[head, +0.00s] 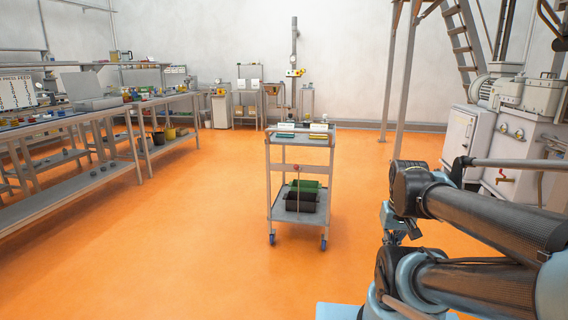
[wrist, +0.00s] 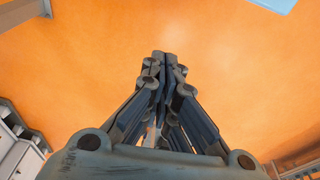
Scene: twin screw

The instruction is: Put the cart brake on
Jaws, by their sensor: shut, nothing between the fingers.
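The grey cart (head: 301,155) stands on the orange floor in the middle of the head view, a few steps away. It has a top tray, a lower shelf and blue caster wheels. No brake pedal can be made out at the wheels. My gripper (wrist: 166,58) is shut and empty in the wrist view, pointing at bare floor. In the head view my arm fills the right side, well apart from the cart.
The cart carries green and black bins (head: 301,200) below and small items on top. Long workbenches (head: 80,125) line the left. White cabinets (head: 462,145) and machinery stand at the right, near a steel staircase (head: 466,38). The floor (head: 190,250) around the cart is clear.

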